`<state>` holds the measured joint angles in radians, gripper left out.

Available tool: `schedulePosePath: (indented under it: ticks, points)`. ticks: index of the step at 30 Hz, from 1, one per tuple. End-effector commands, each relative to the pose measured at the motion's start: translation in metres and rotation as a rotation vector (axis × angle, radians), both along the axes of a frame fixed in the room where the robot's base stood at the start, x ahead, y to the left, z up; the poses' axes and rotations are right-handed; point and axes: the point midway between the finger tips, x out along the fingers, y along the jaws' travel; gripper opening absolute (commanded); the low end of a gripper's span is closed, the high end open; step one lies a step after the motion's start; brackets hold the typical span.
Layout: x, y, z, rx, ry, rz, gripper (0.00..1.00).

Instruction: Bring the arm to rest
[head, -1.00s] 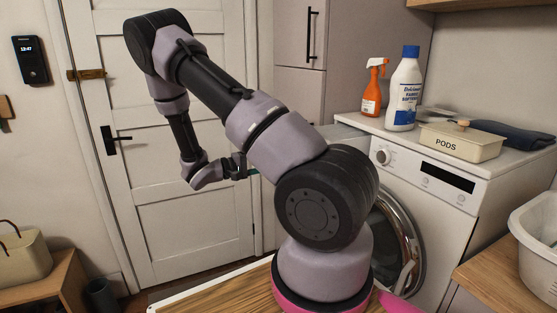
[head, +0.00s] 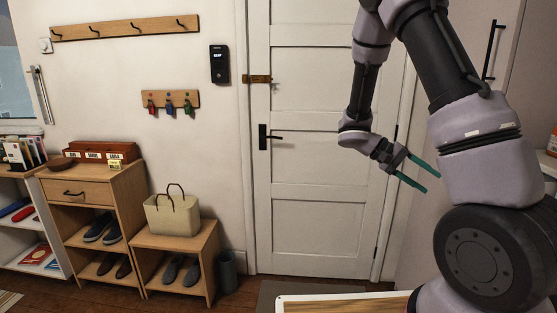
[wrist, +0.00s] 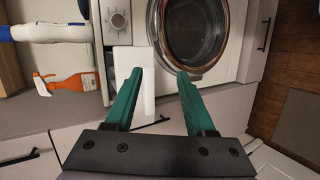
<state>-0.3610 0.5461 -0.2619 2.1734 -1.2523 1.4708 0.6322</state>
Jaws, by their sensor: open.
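My gripper (head: 414,176) is at the end of my bent arm, in front of the white door in the head view. Its two green fingers are spread apart with nothing between them. The wrist view also shows the open gripper (wrist: 160,85), its green fingers pointing towards the washing machine (wrist: 228,30). My arm is raised and folded over at the right of the head view, its upper part cut off by the top edge.
The white door (head: 318,180) has a black handle (head: 268,137). A spray bottle (wrist: 68,84) and softener bottle (wrist: 48,32) show in the wrist view.

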Motion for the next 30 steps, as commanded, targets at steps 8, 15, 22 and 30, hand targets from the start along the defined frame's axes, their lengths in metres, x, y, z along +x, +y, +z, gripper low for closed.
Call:
schedulePosePath:
  ticks: [8,15,22,30]
  points:
    - [-0.043,0.039,0.053,0.440,-0.187,-0.082,0.55]
    - [-0.071,0.080,0.104,0.768,-0.411,-0.041,0.55]
    - [-0.096,0.119,0.159,1.010,-0.675,0.075,0.55]
    - [-0.121,0.150,0.210,1.153,-0.933,0.227,0.55]
